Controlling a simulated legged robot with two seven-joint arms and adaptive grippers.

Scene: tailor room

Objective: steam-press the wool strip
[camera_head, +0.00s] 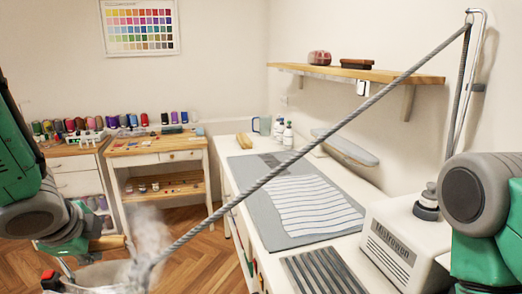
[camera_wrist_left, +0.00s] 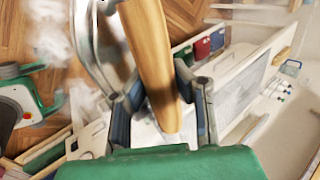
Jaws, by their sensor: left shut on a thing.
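My left gripper (camera_head: 82,238) is shut on the wooden handle (camera_head: 108,243) of a steam iron (camera_head: 100,274) at the bottom left of the head view. The iron's metal body is partly cut off by the frame, and white steam rises beside it. In the left wrist view, the fingers of my left gripper (camera_wrist_left: 165,100) stand on either side of the handle (camera_wrist_left: 150,45). A pale strip with grey wavy stripes (camera_head: 308,205), likely the wool strip, lies flat on the grey pressing mat (camera_head: 255,190). The iron is apart from it. My right gripper is out of view.
A thick grey cord (camera_head: 300,153) runs from the iron across the table to a metal stand (camera_head: 470,80). A slatted metal rest (camera_head: 318,270) and a white steam unit (camera_head: 395,240) stand at the near right. Bottles (camera_head: 287,135) and a sleeve board (camera_head: 345,148) are at the back.

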